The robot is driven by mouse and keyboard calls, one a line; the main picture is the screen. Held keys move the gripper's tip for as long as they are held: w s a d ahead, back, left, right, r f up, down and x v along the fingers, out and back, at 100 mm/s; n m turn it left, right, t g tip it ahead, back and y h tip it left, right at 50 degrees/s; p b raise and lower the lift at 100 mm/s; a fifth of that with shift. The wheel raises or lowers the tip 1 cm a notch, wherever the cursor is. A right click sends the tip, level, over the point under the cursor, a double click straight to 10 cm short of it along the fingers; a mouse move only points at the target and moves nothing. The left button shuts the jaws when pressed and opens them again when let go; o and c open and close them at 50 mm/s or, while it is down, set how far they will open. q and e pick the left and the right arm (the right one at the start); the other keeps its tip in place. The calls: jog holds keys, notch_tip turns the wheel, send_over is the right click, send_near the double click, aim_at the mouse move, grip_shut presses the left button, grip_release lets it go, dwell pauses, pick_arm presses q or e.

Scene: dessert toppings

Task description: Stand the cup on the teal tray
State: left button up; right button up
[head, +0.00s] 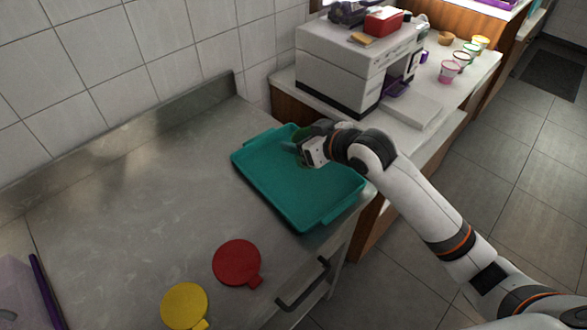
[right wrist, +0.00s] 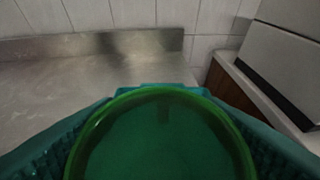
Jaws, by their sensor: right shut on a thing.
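The teal tray (head: 282,195) lies on the steel counter at its right end, beside the white machine. My right gripper (head: 303,150) is over the far right part of the tray, shut on the cup. The green cup (head: 301,133) shows only as a small patch by the gripper in the head view, mostly hidden by it. I cannot tell whether the cup's base touches the tray. My left gripper is out of view.
A red lid (head: 237,262) and a yellow lid (head: 184,305) lie on the counter in front. A white machine (head: 345,75) stands behind the tray. Several small cups (head: 449,71) stand farther right. The counter left of the tray (head: 150,200) is clear.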

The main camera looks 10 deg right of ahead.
jog(key=shift+w+a+r, duration=0.1)
jog(key=shift+w+r, duration=0.35)
jog(key=shift+r, duration=0.15)
jog(key=shift+n+y, duration=0.3)
send_over(299, 178)
notch_tip(299, 178, down, 6)
jog(key=shift+f+p, duration=0.1)
jog(key=shift+p, duration=0.25)
notch_tip(299, 178, down, 4)
jog(key=shift+r, duration=0.2)
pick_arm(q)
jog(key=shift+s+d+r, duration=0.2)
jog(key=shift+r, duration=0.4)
pick_arm(e)
jog(key=o, duration=1)
jog(key=shift+f, duration=0.1)
jog(key=shift+c, duration=0.2)
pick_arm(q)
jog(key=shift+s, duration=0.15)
